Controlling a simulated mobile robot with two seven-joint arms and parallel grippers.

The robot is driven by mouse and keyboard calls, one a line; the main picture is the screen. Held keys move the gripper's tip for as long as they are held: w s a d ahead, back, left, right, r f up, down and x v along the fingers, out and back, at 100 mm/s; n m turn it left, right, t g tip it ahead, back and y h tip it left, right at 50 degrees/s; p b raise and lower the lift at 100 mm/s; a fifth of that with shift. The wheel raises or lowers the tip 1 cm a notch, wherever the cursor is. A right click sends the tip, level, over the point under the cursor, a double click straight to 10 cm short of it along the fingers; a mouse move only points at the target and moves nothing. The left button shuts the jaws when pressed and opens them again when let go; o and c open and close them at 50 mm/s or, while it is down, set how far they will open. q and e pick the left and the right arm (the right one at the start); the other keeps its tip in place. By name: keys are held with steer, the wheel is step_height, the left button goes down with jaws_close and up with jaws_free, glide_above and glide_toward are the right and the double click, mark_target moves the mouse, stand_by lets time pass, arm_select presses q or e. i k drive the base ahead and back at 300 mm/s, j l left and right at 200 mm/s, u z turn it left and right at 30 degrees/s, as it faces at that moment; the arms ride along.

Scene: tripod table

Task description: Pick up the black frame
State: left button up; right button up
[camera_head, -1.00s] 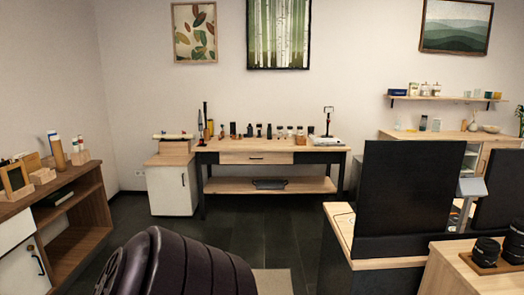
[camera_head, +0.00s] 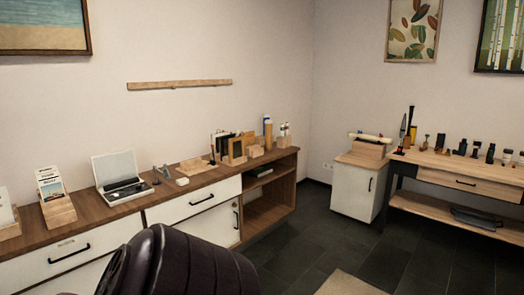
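On the wooden-topped sideboard along the left wall, a small group of upright items stands near its far end. Among them is a dark upright panel (camera_head: 221,148) that could be the black frame, but it is too small and too overlapped to be sure. In front of it, to the right, stands a light wood frame with a dark centre (camera_head: 236,151). Neither of my grippers is in view.
The sideboard (camera_head: 150,207) also holds an open case (camera_head: 118,180), a card holder (camera_head: 55,200) and small blocks. A white cabinet (camera_head: 358,186) and a workbench (camera_head: 455,168) stand at right. Dark floor (camera_head: 320,245) between them is clear.

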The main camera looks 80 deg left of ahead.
mark_target(224, 140)
steer(key=u, duration=2.75)
steer(key=i+l+z, duration=0.1)
steer(key=i+z, duration=0.35)
steer(key=i, duration=1.3)
steer(key=i+l+u, duration=0.1)
steer(key=i, duration=0.55)
steer(key=i+l+u, duration=0.1)
steer(key=i+u, duration=0.35)
steer(key=i+l+u, duration=0.2)
steer(key=u, duration=0.25)
steer(key=i+l+u, duration=0.65)
steer(key=u, duration=0.2)
steer(key=i+l+u, duration=0.25)
steer(key=l, duration=0.2)
steer(key=l+u, duration=0.25)
steer(key=l, duration=0.15)
